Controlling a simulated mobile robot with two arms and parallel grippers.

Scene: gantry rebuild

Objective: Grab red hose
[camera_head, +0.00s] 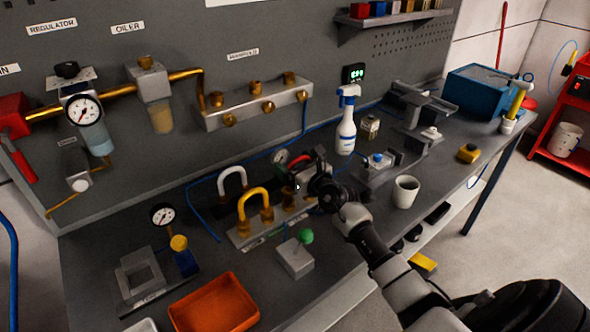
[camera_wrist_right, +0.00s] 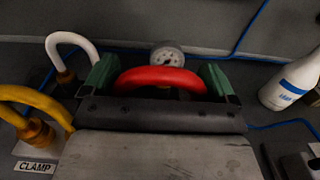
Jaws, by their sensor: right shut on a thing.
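The red hose (camera_wrist_right: 160,79) is a short arched loop between the two green-padded fingers of my right gripper (camera_wrist_right: 158,78) in the right wrist view. The gripper is shut on it, one finger at each side of the arch. The hose ends are hidden behind the gripper body. In the head view the right gripper (camera_head: 309,178) is over the bench beside the hose fittings, and only a little of the red hose (camera_head: 320,159) shows. My left gripper is not in view.
A yellow hose (camera_head: 255,196) and a white hose (camera_head: 232,178) stand to the left of the gripper. A spray bottle (camera_head: 346,125) and a white cup (camera_head: 405,191) are to the right. An orange tray (camera_head: 214,304) lies at the front, near a green-knobbed block (camera_head: 296,258).

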